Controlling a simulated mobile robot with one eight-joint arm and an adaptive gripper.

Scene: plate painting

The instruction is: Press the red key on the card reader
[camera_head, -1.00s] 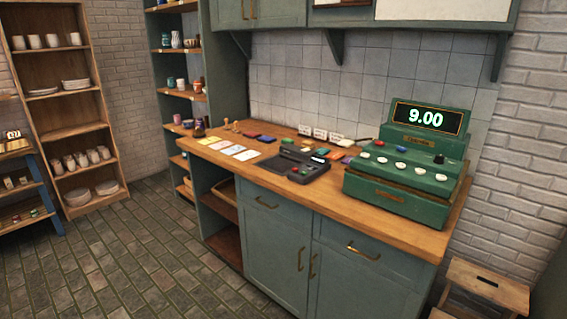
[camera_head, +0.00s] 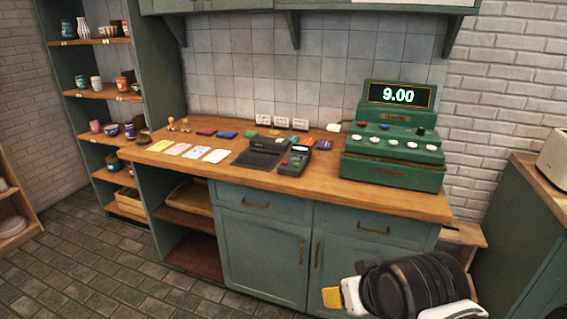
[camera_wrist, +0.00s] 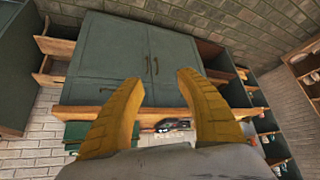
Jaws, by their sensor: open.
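The card reader (camera_head: 295,160) is a dark handheld unit with a small screen and coloured keys. It lies on the wooden counter next to a black base (camera_head: 262,153). A small red key (camera_head: 285,162) shows at its near left, too small to make out well. My gripper (camera_wrist: 160,100) is open and empty, its two yellow fingers apart, in the wrist view. The card reader is partly visible and tiny in the wrist view.
A green cash register (camera_head: 393,160) showing 9.00 stands right of the reader. Several coloured cards (camera_head: 196,152) lie to its left, and small coloured items lie behind. The wooden counter (camera_head: 340,187) has a clear front edge.

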